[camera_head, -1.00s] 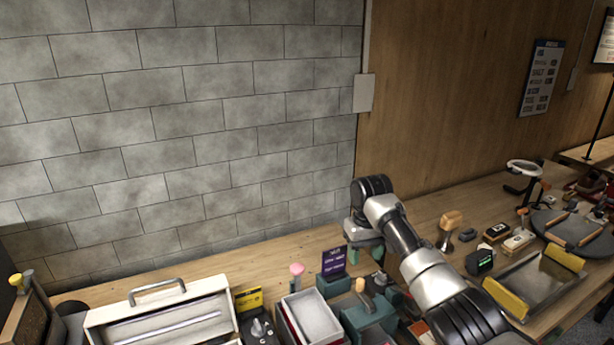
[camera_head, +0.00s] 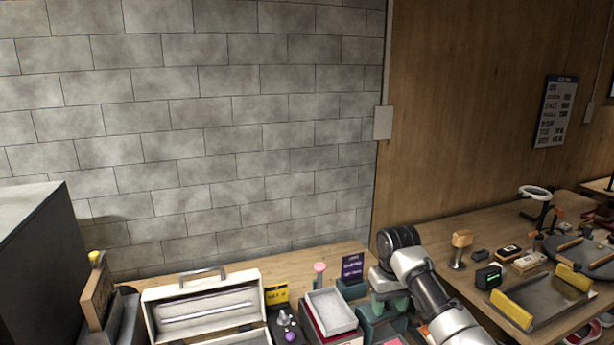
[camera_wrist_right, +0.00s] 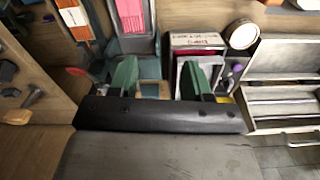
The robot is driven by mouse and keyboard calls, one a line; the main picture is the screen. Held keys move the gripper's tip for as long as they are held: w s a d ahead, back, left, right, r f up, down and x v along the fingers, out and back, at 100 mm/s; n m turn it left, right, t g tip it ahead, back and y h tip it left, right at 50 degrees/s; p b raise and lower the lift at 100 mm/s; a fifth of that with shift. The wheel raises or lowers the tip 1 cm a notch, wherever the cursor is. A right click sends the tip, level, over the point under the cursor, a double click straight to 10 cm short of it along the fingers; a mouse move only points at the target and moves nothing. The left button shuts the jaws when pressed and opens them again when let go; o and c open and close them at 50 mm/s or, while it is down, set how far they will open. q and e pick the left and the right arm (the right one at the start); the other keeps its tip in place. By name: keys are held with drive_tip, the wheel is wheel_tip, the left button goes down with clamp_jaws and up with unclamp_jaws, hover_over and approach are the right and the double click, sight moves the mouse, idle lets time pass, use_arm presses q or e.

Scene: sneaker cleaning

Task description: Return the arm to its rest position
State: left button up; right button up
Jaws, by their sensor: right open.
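My right arm (camera_head: 430,290) comes in from the lower right in the head view. Its gripper (camera_head: 390,304) points down over the workbench, just right of the purple sign (camera_head: 352,267). In the right wrist view, the two green fingers of the gripper (camera_wrist_right: 161,82) stand wide apart with nothing held between them. Boxes and trays lie beyond the fingers. My left arm and gripper are not in view.
An open cream toolbox (camera_head: 165,293) and a grey tray (camera_head: 331,311) stand left of the gripper. A brush (camera_head: 460,249) and a tray with yellow ends (camera_head: 540,303) are on its right. A dark cabinet (camera_head: 40,270) fills the far left.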

drive_tip(key=s+a+f+t+y, duration=0.1)
drive_tip(key=s+a+f, duration=0.2)
drive_tip(key=s+f, duration=1.35)
drive_tip(key=s+d+r+t, duration=0.1)
drive_tip(key=s+d+r, duration=0.15)
drive_tip(key=s, duration=0.95)
drive_tip(key=s+d+r+t, duration=0.1)
drive_tip(key=s+d+r, duration=0.15)
drive_tip(key=s, duration=0.95)
wheel_tip(320, 180, down, 28)
drive_tip(key=s+g+b, duration=0.1)
use_arm(q)
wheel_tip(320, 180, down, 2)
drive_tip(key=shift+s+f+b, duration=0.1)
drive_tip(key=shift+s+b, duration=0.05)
drive_tip(key=shift+b, duration=0.4)
use_arm(e)
drive_tip(key=s+d+f+g+h, duration=0.1)
drive_tip(key=s+d+f, duration=0.2)
drive_tip(key=s+f, duration=1.3)
